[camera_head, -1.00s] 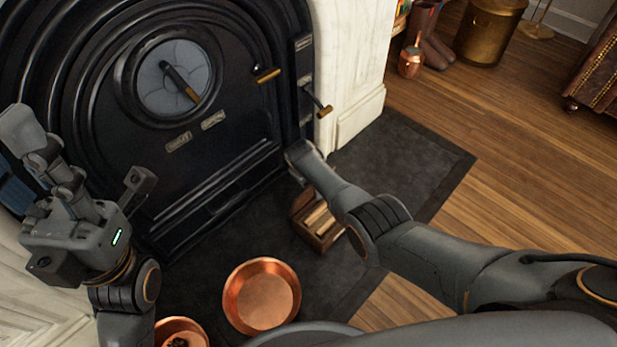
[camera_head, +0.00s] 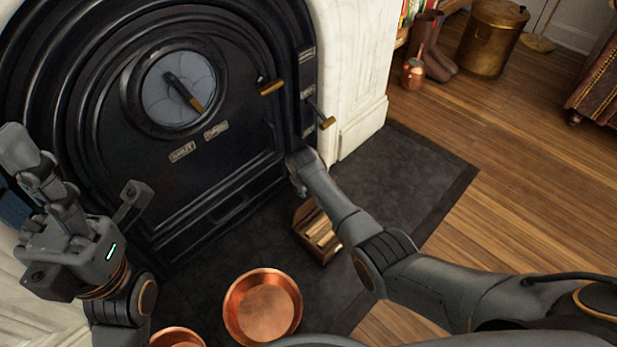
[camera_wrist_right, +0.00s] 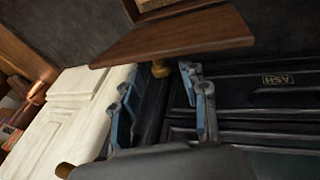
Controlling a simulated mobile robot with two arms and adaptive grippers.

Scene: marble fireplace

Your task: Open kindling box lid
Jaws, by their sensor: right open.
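The small wooden kindling box (camera_head: 322,246) sits on the dark hearth, partly hidden behind my right arm in the head view. Pale sticks show in its open top. In the right wrist view a brown wooden panel (camera_wrist_right: 180,36), which looks like its lid, stands out from the box, with a small brass knob (camera_wrist_right: 161,69) at its lower edge. My right gripper (camera_wrist_right: 160,78) is open, its blue fingers on either side of the knob; contact cannot be told. My left gripper (camera_head: 85,185) is open and empty at the left.
The black stove front (camera_head: 130,110) with its handles rises behind the box. A copper pan (camera_head: 263,305) lies left of the box, with another copper vessel (camera_head: 178,338) beside it. The white surround (camera_head: 350,80) stands at right. Open hearth and wooden floor extend rightward.

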